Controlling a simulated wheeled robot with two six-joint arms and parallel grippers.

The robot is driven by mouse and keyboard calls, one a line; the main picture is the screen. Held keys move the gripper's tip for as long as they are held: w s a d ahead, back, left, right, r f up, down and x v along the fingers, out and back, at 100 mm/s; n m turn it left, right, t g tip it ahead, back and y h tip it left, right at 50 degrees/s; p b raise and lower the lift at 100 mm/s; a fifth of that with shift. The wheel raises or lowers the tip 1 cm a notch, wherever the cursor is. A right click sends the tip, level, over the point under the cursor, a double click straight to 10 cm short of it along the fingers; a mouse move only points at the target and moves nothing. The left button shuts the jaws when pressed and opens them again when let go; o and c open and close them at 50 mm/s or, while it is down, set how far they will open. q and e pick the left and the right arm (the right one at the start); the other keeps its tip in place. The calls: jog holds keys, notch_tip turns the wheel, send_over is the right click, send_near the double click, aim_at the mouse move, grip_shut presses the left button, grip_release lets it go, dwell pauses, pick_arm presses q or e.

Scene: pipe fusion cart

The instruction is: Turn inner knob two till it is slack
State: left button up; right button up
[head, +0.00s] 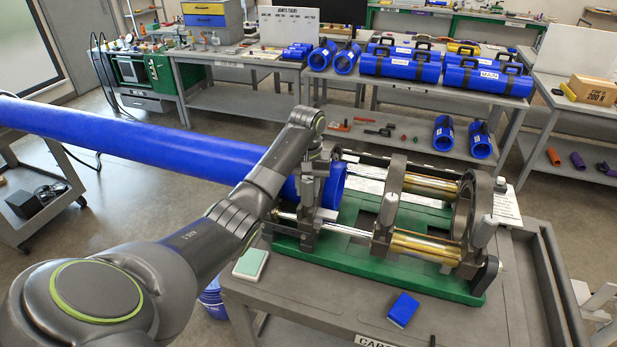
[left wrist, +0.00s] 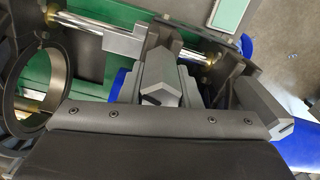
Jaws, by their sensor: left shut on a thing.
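The pipe fusion machine (head: 350,250) stands on the cart with its green base, clamp rings and gold-and-silver rods. A long blue pipe (head: 150,148) comes in from the left, its open end in the left clamps. My left gripper (head: 312,158) is over the clamp near that end, shut on a grey upright knob (head: 307,187); the arm partly hides the grip. In the left wrist view the gripper's dark palm fills the bottom and hides much of the clamp. Other grey knobs (head: 388,210) and (head: 484,232) stand on the clamps to the right. My right gripper is not in view.
The grey cart top (head: 340,300) holds a blue block (head: 403,309) in front and a white-and-green pad (head: 251,263) at the left. Benches with blue pipe pieces (head: 400,65) stand behind. The right clamp ring (head: 463,205) is empty.

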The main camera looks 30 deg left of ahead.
pick_arm(q)
jog(key=shift+w+a+r, duration=0.15)
jog(key=shift+r, duration=0.15)
jog(key=shift+n, duration=1.9)
jog(key=shift+n, duration=1.2)
jog(key=n, duration=0.3)
jog(key=shift+f, duration=0.1)
